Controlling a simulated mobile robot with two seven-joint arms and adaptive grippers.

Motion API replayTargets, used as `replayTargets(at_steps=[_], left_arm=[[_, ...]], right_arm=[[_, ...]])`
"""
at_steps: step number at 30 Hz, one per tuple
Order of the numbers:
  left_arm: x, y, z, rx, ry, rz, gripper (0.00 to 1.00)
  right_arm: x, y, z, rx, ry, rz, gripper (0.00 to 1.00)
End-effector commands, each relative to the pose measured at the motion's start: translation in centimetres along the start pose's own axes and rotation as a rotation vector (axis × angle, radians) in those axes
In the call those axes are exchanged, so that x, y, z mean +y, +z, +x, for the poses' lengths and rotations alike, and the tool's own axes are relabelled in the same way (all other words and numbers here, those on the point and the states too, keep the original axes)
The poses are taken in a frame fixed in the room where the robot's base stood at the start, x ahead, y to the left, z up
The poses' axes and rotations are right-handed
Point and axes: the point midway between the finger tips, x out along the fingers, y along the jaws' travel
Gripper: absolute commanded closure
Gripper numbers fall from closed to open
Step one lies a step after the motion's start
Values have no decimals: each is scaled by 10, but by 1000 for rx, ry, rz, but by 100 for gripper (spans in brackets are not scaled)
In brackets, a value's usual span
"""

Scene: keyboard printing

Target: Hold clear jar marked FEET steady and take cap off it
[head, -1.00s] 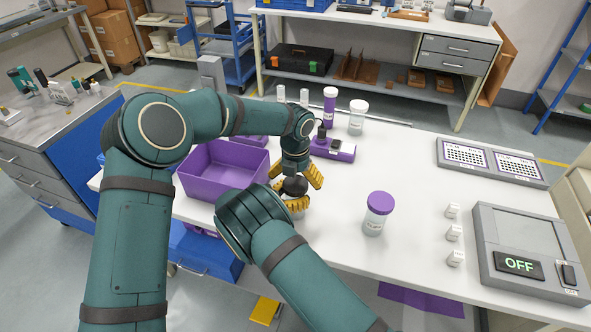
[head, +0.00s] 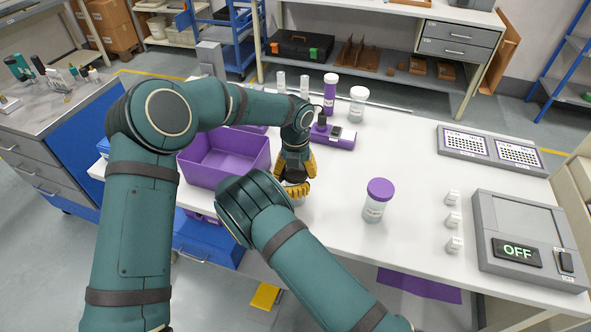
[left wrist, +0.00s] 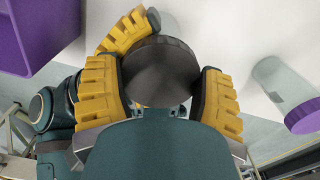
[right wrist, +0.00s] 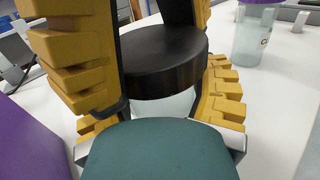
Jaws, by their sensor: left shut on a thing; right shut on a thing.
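The clear jar (right wrist: 160,106) with a wide black cap (right wrist: 165,62) stands near the table's front edge, mostly hidden by my grippers in the head view. Its marking is not visible. My left gripper (head: 294,183) comes down from above and is shut on the black cap, which fills the space between its yellow fingers in the left wrist view (left wrist: 160,72). My right gripper (right wrist: 165,112) reaches in from the front and is shut around the jar's body below the cap. The cap appears level and on the jar.
A purple-capped clear jar (head: 375,209) stands to the right. A purple bin (head: 222,180) is close on the left. Behind are a purple fixture (head: 332,141), a purple bottle (head: 329,95) and a white-capped jar (head: 357,105).

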Motion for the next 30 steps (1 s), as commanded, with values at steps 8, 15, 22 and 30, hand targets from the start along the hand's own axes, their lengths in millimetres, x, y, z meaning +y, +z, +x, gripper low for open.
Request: replayTargets(at_steps=[8,15,22,30], left_arm=[[0,0,0,-1,0,-102,72],[0,0,0,0,0,-101,1],[0,0,0,0,0,-100,1],[0,1,-16,-2,0,-101,1]], right_arm=[[0,-1,0,1,0,-1,100],[0,-1,0,1,0,-1,100],[0,-1,0,1,0,-1,100],[0,-1,0,1,0,-1,100]])
